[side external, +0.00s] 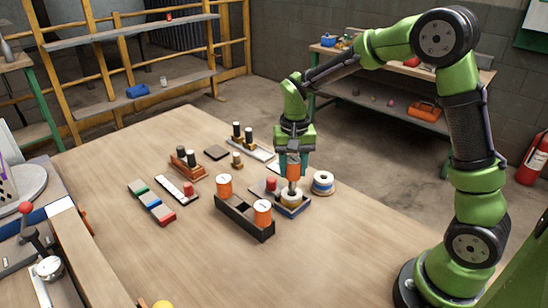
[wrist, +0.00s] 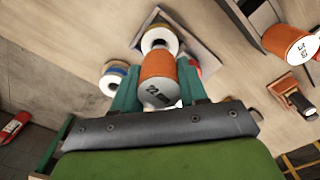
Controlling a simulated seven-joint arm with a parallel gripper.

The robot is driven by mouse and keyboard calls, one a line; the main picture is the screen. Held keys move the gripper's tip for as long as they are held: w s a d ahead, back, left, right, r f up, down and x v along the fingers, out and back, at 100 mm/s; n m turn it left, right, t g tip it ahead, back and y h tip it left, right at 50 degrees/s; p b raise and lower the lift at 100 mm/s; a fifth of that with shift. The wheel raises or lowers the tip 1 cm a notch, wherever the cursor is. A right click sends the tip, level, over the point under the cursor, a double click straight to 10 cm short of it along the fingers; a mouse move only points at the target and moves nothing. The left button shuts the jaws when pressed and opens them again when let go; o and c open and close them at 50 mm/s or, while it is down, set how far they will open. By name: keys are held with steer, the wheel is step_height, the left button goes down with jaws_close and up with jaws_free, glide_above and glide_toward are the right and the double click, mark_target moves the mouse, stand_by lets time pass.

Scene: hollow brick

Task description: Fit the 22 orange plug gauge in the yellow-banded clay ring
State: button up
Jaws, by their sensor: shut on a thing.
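My gripper (side external: 292,166) is shut on an orange plug gauge (side external: 293,172) and holds it upright over the blue-edged tray (side external: 305,209). In the wrist view, the orange plug (wrist: 158,68) sits between my teal fingers (wrist: 158,88), its white end marked 22 facing the camera. The pale clay ring with a yellow band (wrist: 158,38) lies at the plug's far end. In the side view, the ring (side external: 291,197) sits in the tray, directly below the plug. The plug's lower tip is at the ring's top; I cannot tell whether it has entered the bore.
A blue-banded ring (side external: 323,183) stands on the table right of the tray. A red-topped piece (side external: 271,184) stands beside the yellow-banded ring. A dark rack (side external: 238,217) with two larger orange plugs (side external: 262,212) is close on the left.

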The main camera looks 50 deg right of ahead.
mark_target(292, 181)
steer(key=shift+f, duration=2.4)
stand_by(0.7)
steer(key=o, duration=1.2)
steer(key=shift+r, duration=0.1)
step_height(292, 181, up, 17)
